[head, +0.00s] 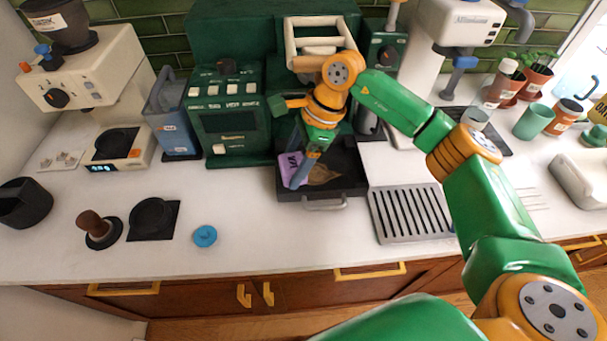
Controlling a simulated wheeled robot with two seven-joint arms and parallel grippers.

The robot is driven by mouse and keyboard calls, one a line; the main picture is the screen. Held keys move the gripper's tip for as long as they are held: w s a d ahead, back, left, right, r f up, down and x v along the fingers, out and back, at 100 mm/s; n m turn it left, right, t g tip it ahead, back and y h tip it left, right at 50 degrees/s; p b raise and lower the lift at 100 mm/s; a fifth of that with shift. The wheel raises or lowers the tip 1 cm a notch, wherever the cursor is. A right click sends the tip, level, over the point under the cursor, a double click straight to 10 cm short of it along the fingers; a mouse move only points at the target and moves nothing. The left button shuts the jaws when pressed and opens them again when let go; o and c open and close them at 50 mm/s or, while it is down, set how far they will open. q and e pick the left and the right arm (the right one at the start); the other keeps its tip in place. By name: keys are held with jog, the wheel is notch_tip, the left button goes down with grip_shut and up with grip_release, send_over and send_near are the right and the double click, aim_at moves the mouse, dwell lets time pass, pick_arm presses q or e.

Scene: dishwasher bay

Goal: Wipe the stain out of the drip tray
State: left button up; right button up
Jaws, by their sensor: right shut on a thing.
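The dark drip tray (347,184) is pulled out at the front of the green coffee machine (232,118), with a grey handle along its front edge. A brown stain (323,174) shows on the tray floor. My right gripper (301,174) points down into the tray and is shut on a purple sponge or cloth (287,165) with pale lettering. The purple piece is at the tray's left side, just left of the stain. I cannot tell whether it touches the tray floor. My left gripper is not in view.
A slatted metal grille (412,213) lies on the counter right of the tray. A blue container (172,125) stands left of the machine. A tamper (98,230), a black mat (153,220) and a blue disc (205,236) lie at front left. Cups and plants crowd the right.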

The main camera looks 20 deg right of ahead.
aim_at(294, 161)
jog(key=w+d+r+m+t+h+p, duration=0.2)
jog(key=w+m+t, duration=0.15)
jog(key=m, duration=0.45)
jog(key=shift+g, duration=0.35)
jog(key=b+x, duration=0.1)
jog(key=x, duration=0.1)
jog(key=b+x, duration=0.2)
jog(key=s+b+x, duration=0.1)
jog(key=x, duration=0.1)
jog(key=shift+d+f, duration=0.35)
jog(key=shift+f, duration=0.05)
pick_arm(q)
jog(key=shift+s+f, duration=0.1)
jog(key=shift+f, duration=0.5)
pick_arm(e)
jog(key=shift+w, duration=0.1)
jog(key=shift+r, duration=0.1)
pick_arm(q)
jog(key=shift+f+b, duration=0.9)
jog(key=shift+b, duration=0.05)
pick_arm(e)
jog(key=shift+f, duration=1.05)
